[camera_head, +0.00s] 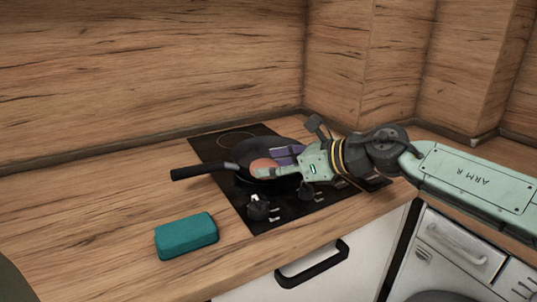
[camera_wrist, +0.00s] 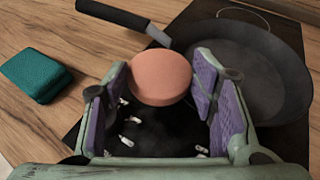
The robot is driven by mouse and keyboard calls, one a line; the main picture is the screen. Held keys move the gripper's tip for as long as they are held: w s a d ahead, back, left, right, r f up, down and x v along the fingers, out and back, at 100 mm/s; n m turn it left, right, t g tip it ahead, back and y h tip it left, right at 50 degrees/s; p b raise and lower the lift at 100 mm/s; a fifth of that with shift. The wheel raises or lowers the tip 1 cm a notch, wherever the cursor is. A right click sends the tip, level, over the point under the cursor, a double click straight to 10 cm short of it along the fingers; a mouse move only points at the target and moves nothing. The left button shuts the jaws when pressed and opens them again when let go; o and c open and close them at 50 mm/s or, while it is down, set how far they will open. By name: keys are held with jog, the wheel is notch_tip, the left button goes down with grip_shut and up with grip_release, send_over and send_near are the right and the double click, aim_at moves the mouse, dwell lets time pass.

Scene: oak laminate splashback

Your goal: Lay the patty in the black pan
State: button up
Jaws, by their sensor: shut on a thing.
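The patty (camera_wrist: 160,79), a round pinkish-brown disc, is held between the purple-padded fingers of my gripper (camera_wrist: 159,88). In the head view the patty (camera_head: 264,167) shows at the tip of my gripper (camera_head: 276,162), in front of the pan. The black pan (camera_wrist: 258,72) sits on the cooktop, its handle pointing left; in the head view the pan (camera_head: 252,149) is partly hidden by my gripper and the patty. In the wrist view the patty overlaps the pan's left rim, near the handle joint. Its height above the pan is hard to tell.
A teal block (camera_head: 186,236) lies on the wooden counter left of the black cooktop (camera_head: 208,148). Knobs (camera_head: 258,206) stand up at the cooktop's front. A wooden splashback rises behind. The counter left of the cooktop is mostly clear.

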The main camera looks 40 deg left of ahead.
jog(key=w+a+p, duration=0.1)
jog(key=w+a, duration=0.1)
jog(key=w+a+p, duration=0.1)
jog(key=w+a, duration=0.2)
jog(key=w+a+f+p, duration=0.1)
jog(key=w+a, duration=0.1)
jog(key=a, duration=0.1)
jog(key=shift+w, duration=0.35)
notch_tip(320, 180, down, 3)
jog(key=shift+w+a+f+p, duration=0.1)
jog(key=shift+a+p, duration=0.05)
jog(key=shift+p, duration=0.6)
jog(key=shift+f, duration=0.2)
jog(key=shift+f+b, duration=0.25)
jog(key=shift+b, duration=0.05)
jog(key=o, duration=1.2)
jog(key=shift+r, duration=0.1)
jog(key=shift+r, duration=0.1)
jog(key=b+v, duration=0.3)
jog(key=v, duration=0.9)
